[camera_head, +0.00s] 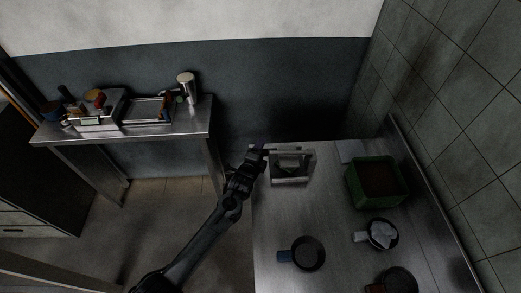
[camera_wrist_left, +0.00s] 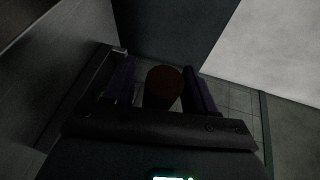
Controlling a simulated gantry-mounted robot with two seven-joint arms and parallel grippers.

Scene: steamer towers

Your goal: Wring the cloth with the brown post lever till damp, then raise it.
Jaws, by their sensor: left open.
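A pale box-shaped wringer frame (camera_head: 292,180) stands at the left back of the metal table. A light grey piece that may be the cloth (camera_head: 289,161) shows inside it; its dampness cannot be told. My left gripper (camera_head: 260,152) is at the wringer's left side. In the left wrist view, the round brown end of the post lever (camera_wrist_left: 163,82) lies between my two open fingers, with dark gaps beside it. Contact with the fingers does not show. In the head view the lever is hidden by my gripper. My right gripper is not in view.
A green bin (camera_head: 352,185) with brown contents stands right of the wringer. A dark pan (camera_head: 308,254), a pan with a crumpled white item (camera_head: 383,234) and another pan (camera_head: 400,281) sit nearer. A side table (camera_head: 185,127) with utensils stands at left. Bare metal lies in the table's middle.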

